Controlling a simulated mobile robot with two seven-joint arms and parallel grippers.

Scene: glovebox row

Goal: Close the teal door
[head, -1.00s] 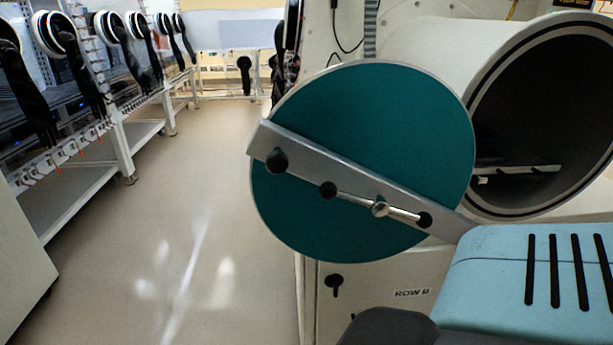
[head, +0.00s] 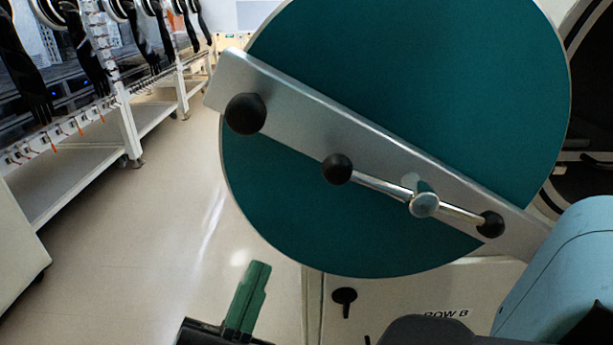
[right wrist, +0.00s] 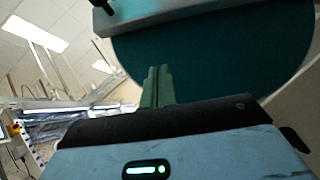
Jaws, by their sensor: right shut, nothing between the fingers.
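The teal door (head: 420,90) is a large round disc that stands open, swung out to the left of its round port (head: 587,110). A grey metal bar (head: 300,105) crosses its face, with black knobs and a metal handle rod (head: 380,186). The door also fills the upper part of the right wrist view (right wrist: 215,60). My right gripper (head: 258,268) has green fingers, held shut and empty, below the door's lower left edge in the head view. Its fingers (right wrist: 157,72) overlap the door's edge in the right wrist view; I cannot tell whether they touch. My left gripper is not in view.
A cabinet front marked ROW B (head: 445,313) with a black latch (head: 344,296) is below the door. At the left is a row of gloveboxes with hanging black gloves (head: 80,50) on a white frame. The floor (head: 130,240) between is clear.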

